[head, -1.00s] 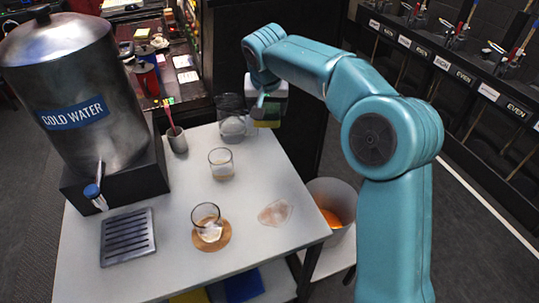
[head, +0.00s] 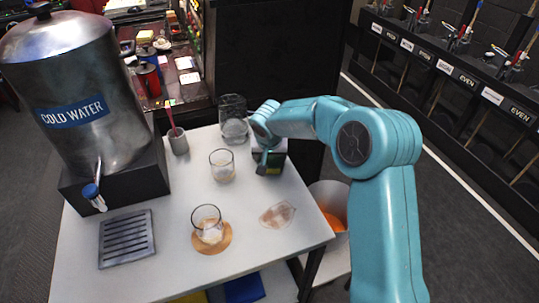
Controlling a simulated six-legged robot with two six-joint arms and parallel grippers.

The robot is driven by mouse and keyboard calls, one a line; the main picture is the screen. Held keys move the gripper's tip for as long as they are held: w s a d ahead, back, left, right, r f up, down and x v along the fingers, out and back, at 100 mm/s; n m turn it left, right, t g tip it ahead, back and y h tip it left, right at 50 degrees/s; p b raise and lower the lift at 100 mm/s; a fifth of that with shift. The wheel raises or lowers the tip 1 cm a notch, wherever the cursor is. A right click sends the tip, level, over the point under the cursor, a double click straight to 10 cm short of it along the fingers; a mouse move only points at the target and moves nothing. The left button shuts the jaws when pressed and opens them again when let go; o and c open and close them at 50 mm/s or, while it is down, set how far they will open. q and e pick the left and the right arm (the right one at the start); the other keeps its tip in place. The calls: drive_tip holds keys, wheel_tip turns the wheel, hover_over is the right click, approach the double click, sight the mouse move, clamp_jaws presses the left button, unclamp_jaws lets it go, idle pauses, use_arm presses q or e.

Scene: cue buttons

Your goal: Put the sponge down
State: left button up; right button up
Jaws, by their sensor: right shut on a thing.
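My left gripper is not in view.
A glass jug (head: 233,120) stands just left of the sponge. One glass (head: 222,166) stands mid-table and another (head: 207,225) on a round cork coaster (head: 225,243). A steel water urn (head: 75,85) fills the left. A bucket (head: 322,196) is beside the table.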

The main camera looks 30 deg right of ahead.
drive_tip(key=shift+s, duration=0.1)
drive_tip(key=shift+f+b, duration=0.1)
drive_tip(key=shift+b, duration=0.2)
drive_tip(key=o, duration=0.9)
drive_tip(key=shift+o, duration=0.2)
drive_tip(key=shift+a+r, duration=0.1)
drive_tip(key=shift+r, duration=0.55)
drive_tip(key=v, duration=1.1)
